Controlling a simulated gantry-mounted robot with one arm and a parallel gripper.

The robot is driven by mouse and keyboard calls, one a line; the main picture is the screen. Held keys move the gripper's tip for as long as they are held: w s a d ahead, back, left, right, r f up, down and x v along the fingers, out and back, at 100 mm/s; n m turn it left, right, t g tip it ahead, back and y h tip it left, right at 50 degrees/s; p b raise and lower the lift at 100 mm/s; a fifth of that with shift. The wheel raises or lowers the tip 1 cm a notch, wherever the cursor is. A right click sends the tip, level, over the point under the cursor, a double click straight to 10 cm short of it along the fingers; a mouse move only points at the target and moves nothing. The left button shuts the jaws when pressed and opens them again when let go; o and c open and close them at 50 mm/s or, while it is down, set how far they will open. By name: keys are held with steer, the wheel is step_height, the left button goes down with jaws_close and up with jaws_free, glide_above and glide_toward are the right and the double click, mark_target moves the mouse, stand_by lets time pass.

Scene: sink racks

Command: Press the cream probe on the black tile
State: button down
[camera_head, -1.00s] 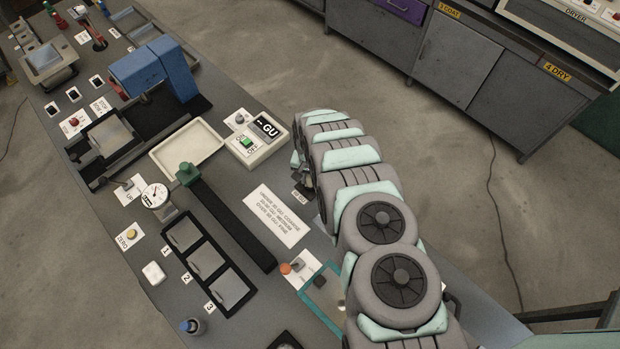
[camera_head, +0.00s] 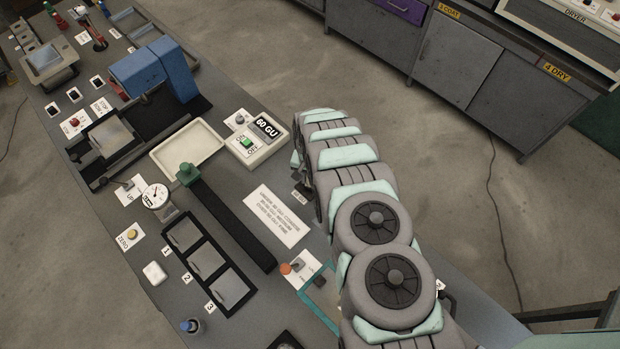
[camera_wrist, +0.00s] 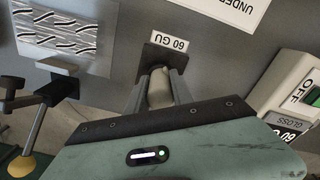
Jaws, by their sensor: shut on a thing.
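My gripper (camera_wrist: 160,84) is shut on the cream probe (camera_wrist: 160,92), which stands between its two grey fingers in the wrist view. The probe's far end meets the black tile (camera_wrist: 153,51) or sits just over it; the exact contact is hard to see. The meter also shows at the right of the wrist view (camera_wrist: 300,90).
In the head view, a white tray (camera_head: 187,150), a long black bar (camera_head: 230,222) and the tile frame (camera_head: 207,262) lie left of my arm.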

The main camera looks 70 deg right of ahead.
steer(key=shift+w+d+r+p, duration=0.1)
steer(key=shift+r+p, duration=1.05)
steer(key=shift+r, duration=1.2)
steer(key=shift+r+p, duration=0.35)
steer(key=shift+r, duration=0.45)
